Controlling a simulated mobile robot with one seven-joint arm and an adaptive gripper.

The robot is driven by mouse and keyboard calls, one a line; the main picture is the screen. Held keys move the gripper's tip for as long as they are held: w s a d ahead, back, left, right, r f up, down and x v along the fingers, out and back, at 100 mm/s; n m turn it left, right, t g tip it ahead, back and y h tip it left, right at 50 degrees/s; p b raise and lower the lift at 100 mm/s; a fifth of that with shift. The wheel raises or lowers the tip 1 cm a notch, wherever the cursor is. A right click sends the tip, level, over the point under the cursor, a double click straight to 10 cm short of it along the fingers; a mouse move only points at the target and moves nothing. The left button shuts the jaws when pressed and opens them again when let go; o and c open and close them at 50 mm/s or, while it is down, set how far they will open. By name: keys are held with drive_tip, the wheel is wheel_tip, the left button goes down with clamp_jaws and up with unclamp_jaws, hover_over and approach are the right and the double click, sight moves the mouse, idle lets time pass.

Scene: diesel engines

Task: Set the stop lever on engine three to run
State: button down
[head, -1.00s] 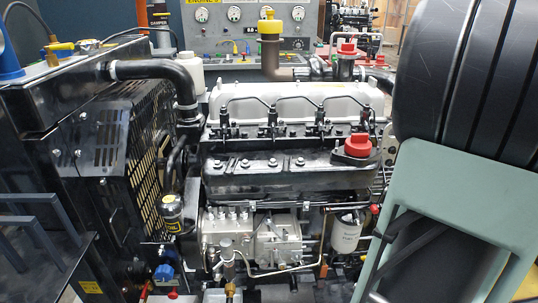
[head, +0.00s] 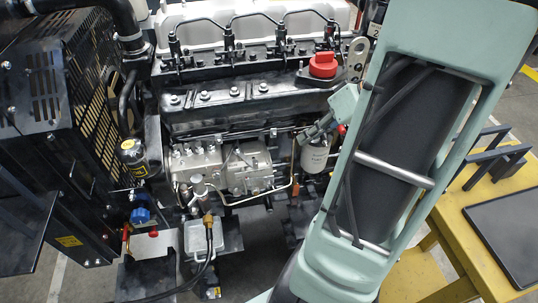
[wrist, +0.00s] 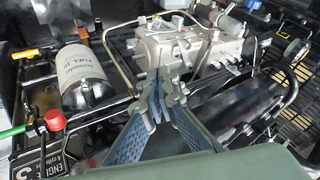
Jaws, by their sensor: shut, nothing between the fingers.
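The engine's silver injection pump (head: 225,166) sits low on the near side of the engine block in the head view. It also shows at the top of the wrist view (wrist: 190,45). A plate reading ENGINE 3 (wrist: 55,145) is at the lower left of the wrist view. I cannot pick out the stop lever or its position with certainty. My gripper (head: 308,135) is beside the white fuel filter (head: 315,158), to the right of the pump. In the wrist view my gripper (wrist: 166,92) has its fingertips together and empty, overlapping the pump's lower edge in the picture.
The fuel filter (wrist: 87,75) and a bent metal pipe (wrist: 120,65) lie close to my fingers. The black radiator guard (head: 85,90) stands left; a yellow bench (head: 465,225) stands right.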

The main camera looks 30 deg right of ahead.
drive_tip(key=shift+f, duration=0.1)
drive_tip(key=b+x, duration=0.1)
drive_tip(key=x, duration=0.9)
drive_tip(key=shift+f+b, duration=0.2)
drive_tip(key=shift+b, duration=0.1)
drive_tip(key=shift+w+a+r, duration=0.1)
drive_tip(key=shift+a+r, duration=0.05)
drive_tip(key=shift+a, duration=0.8)
drive_tip(key=shift+w+a+r, duration=0.1)
drive_tip(key=shift+a, duration=0.85)
